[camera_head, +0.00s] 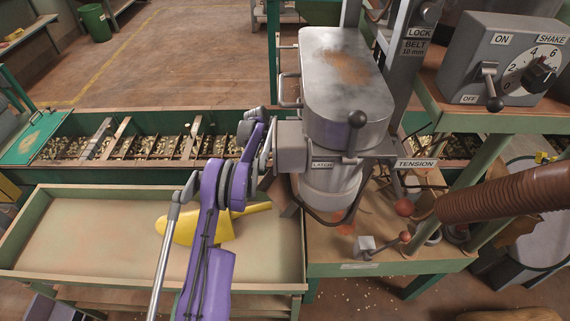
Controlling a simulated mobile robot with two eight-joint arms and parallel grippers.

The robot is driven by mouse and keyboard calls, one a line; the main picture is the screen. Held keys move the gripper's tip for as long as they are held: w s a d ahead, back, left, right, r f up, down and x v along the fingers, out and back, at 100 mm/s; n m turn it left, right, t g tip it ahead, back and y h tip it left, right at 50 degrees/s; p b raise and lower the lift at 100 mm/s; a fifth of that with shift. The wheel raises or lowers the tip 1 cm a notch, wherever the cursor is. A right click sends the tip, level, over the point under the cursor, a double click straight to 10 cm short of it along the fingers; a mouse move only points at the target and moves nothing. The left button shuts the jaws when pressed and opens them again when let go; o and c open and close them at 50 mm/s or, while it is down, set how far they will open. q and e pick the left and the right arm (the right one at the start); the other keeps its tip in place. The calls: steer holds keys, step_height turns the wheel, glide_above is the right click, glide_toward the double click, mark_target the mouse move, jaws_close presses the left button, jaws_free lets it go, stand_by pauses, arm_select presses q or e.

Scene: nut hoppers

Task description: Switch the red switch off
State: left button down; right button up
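A grey control box (470,55) at the upper right carries a lever switch (490,84) with a dark knob. The lever points down, beside the OFF label and away from the ON label. No plainly red switch shows on this box. A small grey block (366,243) with a red-knobbed lever (404,237) sits on the lower wooden shelf. My purple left arm rises from the bottom, and its gripper end (264,140) is beside the grey machine near the LATCH label. Its fingers cannot be made out. My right gripper is out of view.
The grey machine (342,85) stands in the middle, with a TENSION lever at its right. A ribbed brown hose (505,195) crosses the right side. A yellow scoop (200,228) lies in the tray (85,235) at the left. A trough of nuts (70,148) runs behind.

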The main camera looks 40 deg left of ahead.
arm_select(q)
steer(key=shift+f, duration=0.1)
stand_by(0.3)
steer(key=shift+s+a+f+b, duration=0.1)
steer(key=shift+a+f+b, duration=0.05)
steer(key=shift+f+b, duration=0.2)
steer(key=shift+a+f+b, duration=0.1)
steer(key=shift+f+b, duration=0.2)
steer(key=shift+b, duration=0.05)
stand_by(0.6)
steer(key=shift+r, duration=0.1)
steer(key=shift+d+r+p, duration=0.25)
steer(key=shift+r+p, duration=0.05)
steer(key=shift+r, duration=0.4)
steer(key=shift+w+d+r+p, duration=0.25)
steer(key=shift+r+p, duration=0.1)
steer(key=shift+r, duration=0.45)
steer(key=shift+w+d+r+p, duration=0.2)
steer(key=shift+r+p, duration=0.2)
steer(key=shift+r, duration=0.35)
steer(key=shift+w+d+r+p, duration=0.25)
steer(key=shift+r+p, duration=0.1)
steer(key=shift+r, duration=0.45)
steer(key=shift+s+a, duration=0.15)
